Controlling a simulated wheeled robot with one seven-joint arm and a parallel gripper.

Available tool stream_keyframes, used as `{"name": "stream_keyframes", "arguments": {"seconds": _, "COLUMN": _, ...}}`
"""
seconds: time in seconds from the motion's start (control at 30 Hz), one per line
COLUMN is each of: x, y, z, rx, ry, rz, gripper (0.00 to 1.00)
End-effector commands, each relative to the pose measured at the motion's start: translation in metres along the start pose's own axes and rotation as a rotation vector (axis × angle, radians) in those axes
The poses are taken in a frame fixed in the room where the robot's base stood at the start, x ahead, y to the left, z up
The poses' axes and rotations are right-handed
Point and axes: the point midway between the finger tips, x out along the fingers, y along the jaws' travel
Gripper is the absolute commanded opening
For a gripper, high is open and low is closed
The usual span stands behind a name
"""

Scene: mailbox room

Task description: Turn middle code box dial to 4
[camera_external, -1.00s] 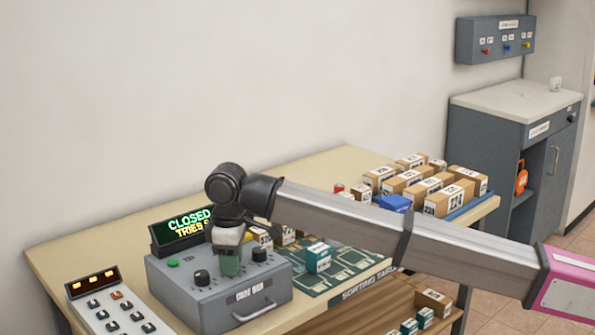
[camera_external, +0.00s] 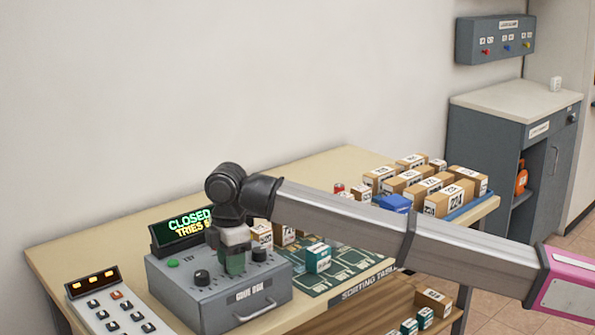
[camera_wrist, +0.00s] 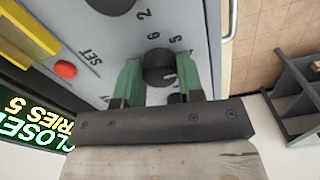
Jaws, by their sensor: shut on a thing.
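The grey code box (camera_external: 205,304) stands at the front of the table. It has a row of black dials, with the left dial (camera_external: 202,278) and right dial (camera_external: 259,254) in plain view. My gripper (camera_external: 232,264) points down between them and hides the middle dial in the external view. In the wrist view its green fingers (camera_wrist: 159,75) stand on either side of the black middle dial (camera_wrist: 160,67) and are shut on it. Digits 2 and 5 are readable on the panel near it. I cannot tell which number the dial points to.
A display (camera_external: 185,231) behind the box reads CLOSED and TRIES 5. A green button (camera_external: 173,263) is on the box. A keypad (camera_external: 115,305) stands to its left. The sorting table (camera_external: 350,270) to the right holds several parcels (camera_external: 449,199).

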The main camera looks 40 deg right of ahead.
Motion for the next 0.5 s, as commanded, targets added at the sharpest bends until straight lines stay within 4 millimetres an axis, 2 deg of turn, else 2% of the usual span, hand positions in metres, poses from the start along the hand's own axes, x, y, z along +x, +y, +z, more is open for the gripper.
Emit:
{"name": "stream_keyframes", "arguments": {"seconds": 0.43, "x": -0.0001, "y": 0.0002, "z": -0.0013, "rx": -0.010, "ry": 0.003, "rz": 0.001, "gripper": 0.12}}
{"name": "stream_keyframes", "arguments": {"seconds": 0.47, "x": -0.0001, "y": 0.0002, "z": -0.0013, "rx": -0.010, "ry": 0.003, "rz": 0.001, "gripper": 0.38}}
{"name": "stream_keyframes", "arguments": {"seconds": 0.5, "x": -0.0001, "y": 0.0002, "z": -0.0013, "rx": -0.010, "ry": 0.003, "rz": 0.001, "gripper": 0.51}}
